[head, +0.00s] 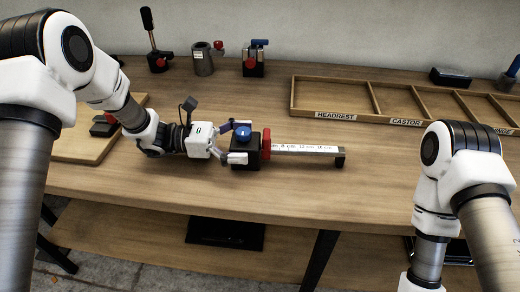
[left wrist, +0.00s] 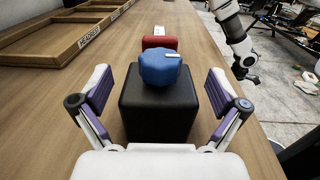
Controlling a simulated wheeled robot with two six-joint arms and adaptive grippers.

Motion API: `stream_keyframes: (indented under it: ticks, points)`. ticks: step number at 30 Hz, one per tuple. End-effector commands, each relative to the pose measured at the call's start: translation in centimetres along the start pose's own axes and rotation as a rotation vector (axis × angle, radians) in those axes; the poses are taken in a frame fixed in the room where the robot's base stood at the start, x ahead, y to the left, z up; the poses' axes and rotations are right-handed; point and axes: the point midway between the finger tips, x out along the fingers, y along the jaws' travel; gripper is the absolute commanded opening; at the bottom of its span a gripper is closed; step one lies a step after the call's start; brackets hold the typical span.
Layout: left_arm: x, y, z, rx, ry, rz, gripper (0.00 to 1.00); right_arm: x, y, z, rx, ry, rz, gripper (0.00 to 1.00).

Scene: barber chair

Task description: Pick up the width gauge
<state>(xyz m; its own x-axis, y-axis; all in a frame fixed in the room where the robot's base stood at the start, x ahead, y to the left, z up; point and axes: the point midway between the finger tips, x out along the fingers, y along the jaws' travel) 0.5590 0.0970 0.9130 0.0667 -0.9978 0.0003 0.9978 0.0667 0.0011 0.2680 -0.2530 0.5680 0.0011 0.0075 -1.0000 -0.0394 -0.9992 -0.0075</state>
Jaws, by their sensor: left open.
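The width gauge has a black block with a blue knob (head: 243,132), a red collar (head: 266,144) and a pale marked bar (head: 305,149) that ends in a dark foot on the right. It lies on the wooden table. My left gripper (head: 236,142) is open at the block's left end, with one finger toward each side. In the left wrist view the black block (left wrist: 158,105) stands between the spread fingers, with a gap on each side. The blue knob sits on top and partly hides the red part behind. My right gripper is not in the head view; only its arm shows.
A labelled wooden tray (head: 333,115) with compartments lies at the back right. Several small tools and clamps stand along the back, including a grey cup (head: 203,63). A wooden board (head: 75,147) with a red and black item lies at left. Table around the bar is clear.

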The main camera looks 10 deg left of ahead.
Motion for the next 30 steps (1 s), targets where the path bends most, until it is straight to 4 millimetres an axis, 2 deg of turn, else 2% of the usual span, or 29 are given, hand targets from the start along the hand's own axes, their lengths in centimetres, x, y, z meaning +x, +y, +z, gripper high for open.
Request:
stream_keyframes:
  ticks: [1,5,6,8,19,28,30]
  points:
    - [0.0,0.0,0.0,0.0,0.0,0.0,0.87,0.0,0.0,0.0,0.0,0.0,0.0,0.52]
    - [0.0,0.0,0.0,0.0,0.0,0.0,0.41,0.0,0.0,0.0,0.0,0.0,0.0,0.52]
    - [0.0,0.0,0.0,0.0,0.0,0.0,0.27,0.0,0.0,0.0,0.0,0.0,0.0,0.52]
    - [0.0,0.0,0.0,0.0,0.001,0.0,0.09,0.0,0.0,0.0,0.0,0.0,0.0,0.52]
    - [0.0,0.0,0.5,0.002,-0.001,0.0,0.09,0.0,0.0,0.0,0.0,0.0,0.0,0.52]
    - [0.0,0.0,3.8,0.004,-0.001,0.0,0.09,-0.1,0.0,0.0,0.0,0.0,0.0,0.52]
    - [0.1,-1.3,3.7,-0.002,-0.001,0.0,0.09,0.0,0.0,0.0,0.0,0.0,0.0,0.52]
